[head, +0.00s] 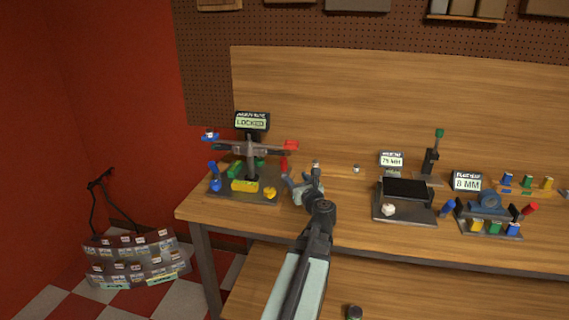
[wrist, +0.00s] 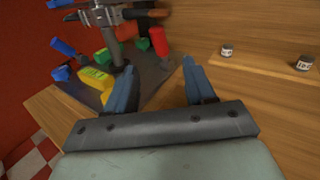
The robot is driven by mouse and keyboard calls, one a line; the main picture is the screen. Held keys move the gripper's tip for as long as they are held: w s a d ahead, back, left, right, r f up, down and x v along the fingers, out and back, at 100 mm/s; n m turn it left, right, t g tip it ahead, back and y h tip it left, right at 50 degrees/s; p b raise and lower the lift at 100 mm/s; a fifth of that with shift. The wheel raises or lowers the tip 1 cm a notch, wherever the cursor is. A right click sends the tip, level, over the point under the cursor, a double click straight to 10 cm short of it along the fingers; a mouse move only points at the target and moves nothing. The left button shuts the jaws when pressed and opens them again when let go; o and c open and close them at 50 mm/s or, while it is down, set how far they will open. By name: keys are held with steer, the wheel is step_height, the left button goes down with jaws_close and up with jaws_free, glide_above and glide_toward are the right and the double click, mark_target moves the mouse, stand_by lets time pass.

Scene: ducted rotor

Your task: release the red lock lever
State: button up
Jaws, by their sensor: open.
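The red lock lever (wrist: 158,40) stands up from the right side of the rotor fixture's dark base plate (wrist: 150,85) in the wrist view. In the head view the red lever (head: 284,163) shows just left of my gripper (head: 303,188). My gripper also shows in the wrist view (wrist: 160,85); its two blue fingers are apart, with nothing between them. The lever is beyond the fingertips and apart from them. A display (head: 252,121) behind the fixture reads LOCKED. The rotor (head: 248,148) has a blue end and a red end.
The fixture also carries a blue lever (head: 214,176), a yellow block (head: 244,185) and green parts. Two small labelled weights (wrist: 226,51) (wrist: 303,63) stand to the right. Other fixtures (head: 405,199) stand further right on the wooden bench. Bare bench lies right of my gripper.

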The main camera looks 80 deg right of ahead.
mark_target(285, 162)
steer(key=shift+n, duration=0.5)
steer(key=x, duration=0.9)
steer(key=r+x, duration=0.1)
steer(key=x, duration=0.3)
steer(key=shift+w+d, duration=0.25)
steer(key=shift+w, duration=0.15)
steer(key=shift+c, duration=0.5)
jaws_close()
